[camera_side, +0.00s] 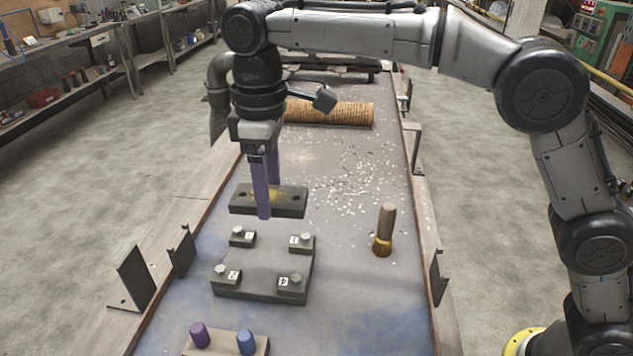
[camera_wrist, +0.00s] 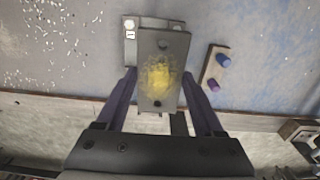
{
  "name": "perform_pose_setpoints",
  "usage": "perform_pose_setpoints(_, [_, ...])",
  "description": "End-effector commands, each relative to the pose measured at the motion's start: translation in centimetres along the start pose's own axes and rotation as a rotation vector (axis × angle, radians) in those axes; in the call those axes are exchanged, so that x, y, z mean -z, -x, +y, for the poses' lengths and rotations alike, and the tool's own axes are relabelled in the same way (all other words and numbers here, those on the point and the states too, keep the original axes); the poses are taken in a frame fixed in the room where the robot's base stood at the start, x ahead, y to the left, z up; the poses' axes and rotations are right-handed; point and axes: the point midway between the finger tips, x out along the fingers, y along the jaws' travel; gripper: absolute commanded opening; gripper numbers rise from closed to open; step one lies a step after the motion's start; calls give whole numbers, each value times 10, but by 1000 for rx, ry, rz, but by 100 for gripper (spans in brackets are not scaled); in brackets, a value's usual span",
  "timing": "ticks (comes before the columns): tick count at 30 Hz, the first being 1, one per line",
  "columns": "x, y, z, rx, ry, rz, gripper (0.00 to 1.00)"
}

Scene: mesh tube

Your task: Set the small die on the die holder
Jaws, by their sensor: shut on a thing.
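The small die (camera_side: 290,205) is a dark flat plate with a hole near each end and a yellow patch in the middle. My gripper (camera_side: 266,203), with purple fingers, is shut on its two long edges; in the wrist view the die (camera_wrist: 165,45) lies between the fingers. The die holder (camera_side: 262,268) is a grey block with several labelled corner clamps, nearer the side camera than the die. The die looks raised and apart from it.
A small block (camera_side: 225,345) with a purple and a blue peg stands in front of the holder. A wooden-handled brush (camera_side: 384,230) stands upright to the right. A tan roll (camera_side: 340,113) lies at the back. Pale chips litter the table behind the brush. Metal brackets (camera_side: 134,280) line the left edge.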

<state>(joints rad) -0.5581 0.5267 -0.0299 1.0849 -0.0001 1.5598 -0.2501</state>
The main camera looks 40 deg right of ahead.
Motion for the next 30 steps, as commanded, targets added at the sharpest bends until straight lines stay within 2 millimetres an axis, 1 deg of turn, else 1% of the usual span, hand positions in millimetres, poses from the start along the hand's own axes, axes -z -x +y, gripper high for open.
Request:
perform_pose_setpoints(1, [10,-10,5,0,-5,0,0])
perform_pose_setpoints(3, [20,-24,11,0,-11,0,0])
perform_pose_setpoints(7, [25,-45,16,0,-18,2,0])
perform_pose_setpoints(10, [26,-54,18,-1,-21,3,0])
perform_pose_setpoints(17, [26,-65,19,-1,-23,4,0])
perform_pose_setpoints(30, [26,-102,19,-1,-23,2,0])
